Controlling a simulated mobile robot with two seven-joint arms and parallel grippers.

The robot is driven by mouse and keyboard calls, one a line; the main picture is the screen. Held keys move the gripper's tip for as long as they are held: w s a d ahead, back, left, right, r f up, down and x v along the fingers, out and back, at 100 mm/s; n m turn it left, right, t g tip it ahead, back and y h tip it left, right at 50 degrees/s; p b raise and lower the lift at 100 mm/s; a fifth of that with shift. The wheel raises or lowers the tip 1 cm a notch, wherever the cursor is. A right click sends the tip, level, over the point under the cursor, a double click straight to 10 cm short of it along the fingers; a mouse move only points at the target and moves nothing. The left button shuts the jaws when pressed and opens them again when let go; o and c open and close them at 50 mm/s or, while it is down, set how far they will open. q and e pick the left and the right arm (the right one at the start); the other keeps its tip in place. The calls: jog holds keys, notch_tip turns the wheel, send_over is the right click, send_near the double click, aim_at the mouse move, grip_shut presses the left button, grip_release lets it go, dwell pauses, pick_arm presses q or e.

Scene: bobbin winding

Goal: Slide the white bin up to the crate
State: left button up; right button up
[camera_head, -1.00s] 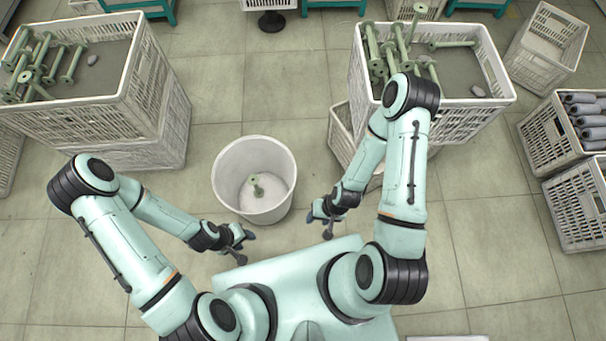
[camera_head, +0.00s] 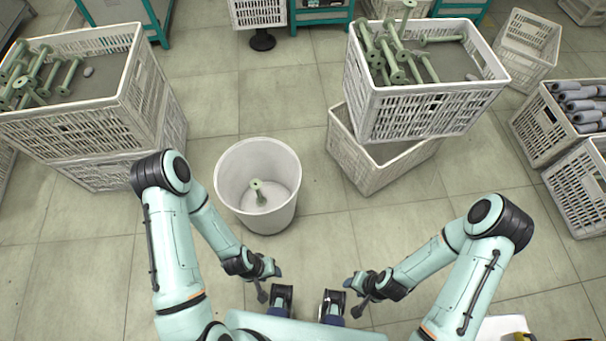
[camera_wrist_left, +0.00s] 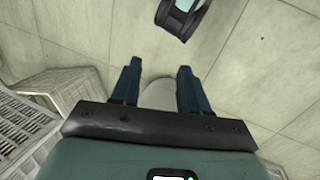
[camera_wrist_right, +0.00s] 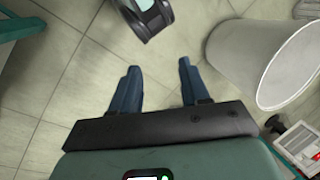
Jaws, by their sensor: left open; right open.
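The white bin (camera_head: 268,222) stands upright on the floor in front of me, with a green bobbin (camera_head: 257,191) inside. It also shows in the right wrist view (camera_wrist_right: 272,70). A white crate (camera_head: 350,160) sits on the floor to its right, under another crate (camera_head: 430,112); a floor gap separates it from the bin. Another crate stack (camera_head: 150,100) is to the bin's left. My left gripper (camera_head: 270,282) is open and empty, on the near side of the bin. My right gripper (camera_head: 353,296) is open and empty, nearer me and right of the bin.
Both upper crates hold green bobbins. Crates of grey rolls (camera_head: 560,125) stand at the right edge, and an empty crate (camera_head: 527,45) at the back right. Teal-framed tables (camera_head: 322,14) are at the back. The floor between the two stacks behind the bin is clear.

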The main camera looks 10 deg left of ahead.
pick_arm(q)
jog(key=w+a+f+b, duration=0.1)
jog(key=w+f+b, duration=0.1)
jog(key=f+b, duration=0.5)
jog(key=w+a+f+t+y+b, duration=0.1)
jog(key=w+f+b, duration=0.2)
jog(key=f+b, duration=0.4)
jog(key=shift+f+n+t, duration=0.3)
jog(key=shift+f, duration=0.6)
pick_arm(e)
jog(key=w+d+f, duration=0.1)
jog(key=w+f, duration=0.1)
jog(key=f, duration=0.6)
jog(key=w+d+f+t+h, duration=0.1)
jog(key=w+f, duration=0.2)
jog(key=f, duration=0.4)
jog(key=shift+f+t, duration=0.3)
jog(key=shift+f, duration=0.1)
jog(key=shift+d, duration=0.1)
pick_arm(q)
jog(key=shift+a, duration=0.1)
